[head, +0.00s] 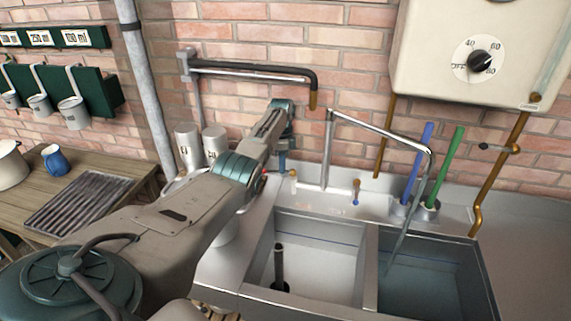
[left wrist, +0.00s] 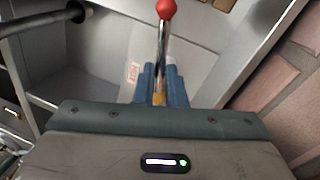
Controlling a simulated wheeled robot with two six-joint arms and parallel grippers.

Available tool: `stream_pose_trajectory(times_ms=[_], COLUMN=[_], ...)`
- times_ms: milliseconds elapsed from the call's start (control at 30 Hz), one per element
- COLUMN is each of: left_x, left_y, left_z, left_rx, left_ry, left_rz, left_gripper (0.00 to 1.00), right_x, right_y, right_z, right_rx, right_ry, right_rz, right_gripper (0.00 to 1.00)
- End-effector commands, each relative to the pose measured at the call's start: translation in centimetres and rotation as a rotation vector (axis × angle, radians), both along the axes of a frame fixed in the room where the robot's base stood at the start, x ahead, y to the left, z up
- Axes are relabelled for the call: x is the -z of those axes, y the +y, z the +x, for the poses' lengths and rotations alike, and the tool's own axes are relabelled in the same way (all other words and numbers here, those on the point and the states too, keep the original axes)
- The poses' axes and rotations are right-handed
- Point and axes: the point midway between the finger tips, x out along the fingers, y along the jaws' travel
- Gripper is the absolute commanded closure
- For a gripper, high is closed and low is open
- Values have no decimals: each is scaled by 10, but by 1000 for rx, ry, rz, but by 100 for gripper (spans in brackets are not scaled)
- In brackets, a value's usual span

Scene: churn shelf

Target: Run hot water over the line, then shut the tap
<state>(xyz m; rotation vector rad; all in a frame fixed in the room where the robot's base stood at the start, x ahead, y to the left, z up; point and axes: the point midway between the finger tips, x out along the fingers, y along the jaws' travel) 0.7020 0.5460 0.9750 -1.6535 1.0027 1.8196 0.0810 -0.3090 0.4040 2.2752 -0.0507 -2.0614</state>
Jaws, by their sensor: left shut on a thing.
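My left gripper (head: 287,165) is at the back of the sink. In the left wrist view its blue fingers (left wrist: 160,88) are shut on a chrome tap lever with a red knob (left wrist: 166,9). A second tap (head: 356,188), brass with a blue part, stands to its right. A chrome swivel spout (head: 385,131) reaches over the right basin (head: 435,290). A thin grey-blue strand (head: 402,240) drops from its end into that basin; I cannot tell for sure that it is water. The basin's inside looks blue-grey, with a faint line on its wall. My right gripper is out of view.
The left basin (head: 325,255) holds an upright dark pipe (head: 279,265). A cream heater (head: 425,55) with a dial hangs above. Blue (head: 420,160) and green (head: 446,165) handles stand behind the right basin. A black-sleeved pipe (head: 255,70) juts from the wall. A wooden table (head: 120,165) is left.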

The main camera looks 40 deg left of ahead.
Motion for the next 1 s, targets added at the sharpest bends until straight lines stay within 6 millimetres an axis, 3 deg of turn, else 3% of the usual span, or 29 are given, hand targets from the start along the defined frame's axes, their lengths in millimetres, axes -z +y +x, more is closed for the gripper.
stream_pose_trajectory(times_ms=[300,333,433,767,1000], left_x=[-3,-3,-2,-3,-33], left_y=[1,1,0,0,1], left_z=[2,2,1,1,2], left_rx=[-1,-1,-1,0,-2], left_ry=[-7,-7,-6,-4,-10], left_rz=[1,1,1,1,3], left_gripper=[100,84,68,68,68], right_x=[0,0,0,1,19], right_y=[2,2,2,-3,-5], right_z=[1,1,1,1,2], right_rx=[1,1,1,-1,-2], right_ry=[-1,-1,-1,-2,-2], right_rz=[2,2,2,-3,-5], right_gripper=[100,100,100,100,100])
